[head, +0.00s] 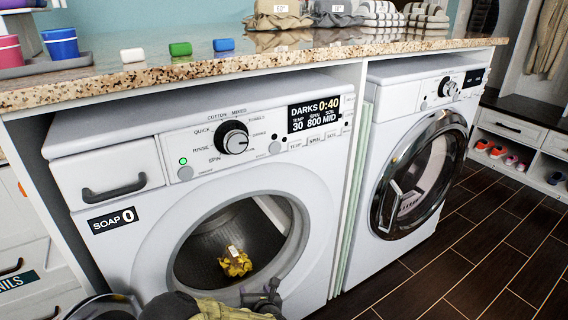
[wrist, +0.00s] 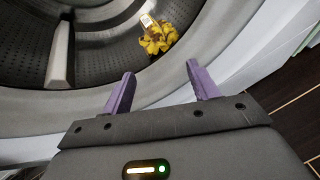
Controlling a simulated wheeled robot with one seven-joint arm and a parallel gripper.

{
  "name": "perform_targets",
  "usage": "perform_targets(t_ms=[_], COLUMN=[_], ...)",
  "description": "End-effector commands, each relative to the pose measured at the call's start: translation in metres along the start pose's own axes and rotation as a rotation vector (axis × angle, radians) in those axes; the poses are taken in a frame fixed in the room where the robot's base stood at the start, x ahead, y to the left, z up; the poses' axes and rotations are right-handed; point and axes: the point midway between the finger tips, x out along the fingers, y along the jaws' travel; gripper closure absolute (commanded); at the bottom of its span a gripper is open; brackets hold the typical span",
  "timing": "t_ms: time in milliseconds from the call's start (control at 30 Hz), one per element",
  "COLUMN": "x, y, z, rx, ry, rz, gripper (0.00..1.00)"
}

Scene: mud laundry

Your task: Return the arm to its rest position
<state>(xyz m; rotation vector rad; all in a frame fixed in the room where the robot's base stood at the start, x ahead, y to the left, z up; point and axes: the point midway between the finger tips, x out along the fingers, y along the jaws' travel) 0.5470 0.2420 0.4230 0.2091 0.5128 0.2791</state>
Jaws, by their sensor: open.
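My gripper (wrist: 160,88) is open and empty in the wrist view, its two purple fingers spread apart just outside the washer's drum opening. In the head view my gripper (head: 262,296) shows at the bottom, in front of the left washer (head: 330,200), partly hidden by my arm. A crumpled yellow cloth (head: 235,262) with a white tag lies on the floor of the drum. It also shows in the wrist view (wrist: 158,40), beyond the fingers and apart from them. The washer's round door (head: 105,308) stands open at the lower left.
A granite counter (head: 250,62) runs above both machines, holding white, green and blue blocks, cups on a tray and folded towels. The right machine's round door (head: 418,175) is shut. Shoes sit in a low shelf at the right. Dark floor tiles (head: 460,250) are clear at the lower right.

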Motion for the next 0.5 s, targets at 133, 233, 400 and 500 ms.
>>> perform_targets(t_ms=[133,233,400,500], x=[-0.008,-0.017,-0.044,-0.064], y=[-0.021,-0.038,-0.071,-0.086], z=[0.016,0.028,0.051,0.063], rx=[0.2,0.38,0.792,1.036], ry=[0.014,0.023,0.03,0.024], rz=[-0.089,-0.167,-0.335,-0.429], gripper=[0.4,0.4,0.4,0.4])
